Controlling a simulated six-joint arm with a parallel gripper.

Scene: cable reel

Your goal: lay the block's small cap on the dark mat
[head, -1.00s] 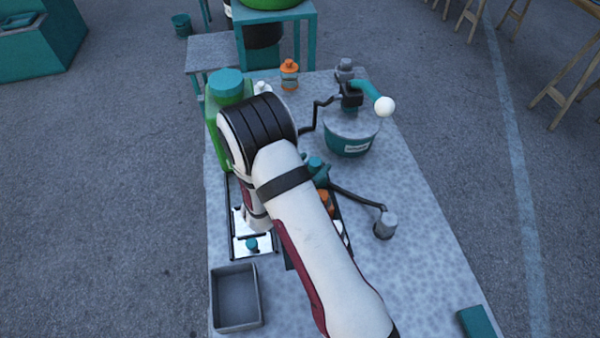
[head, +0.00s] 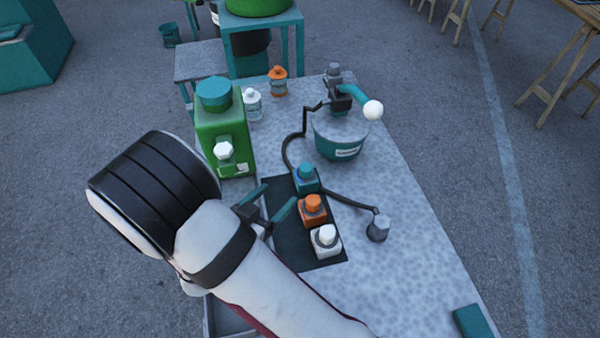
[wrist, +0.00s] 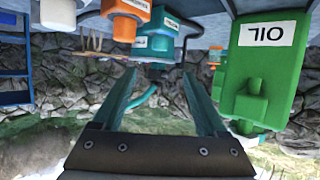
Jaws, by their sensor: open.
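The dark mat (head: 290,240) lies on the table in the head view. A teal block (head: 306,181), an orange block (head: 313,212) and a white block (head: 326,243) stand in a row along its right side, each with a cap on top. I cannot tell which block or cap the task names. My gripper (head: 278,196) is open over the mat's left edge, its teal fingers apart and pointing toward the back. The wrist view shows nothing between the fingers (wrist: 160,77). That view is upside down, with the blocks at its top left.
A green oil can (head: 222,130) stands behind the gripper, also at right in the wrist view (wrist: 262,80). A teal pot (head: 340,140) with a crank, a dark cable and a grey weight (head: 377,229) stand right. White and orange bottles (head: 278,82) stand behind. The table's front right is mostly clear.

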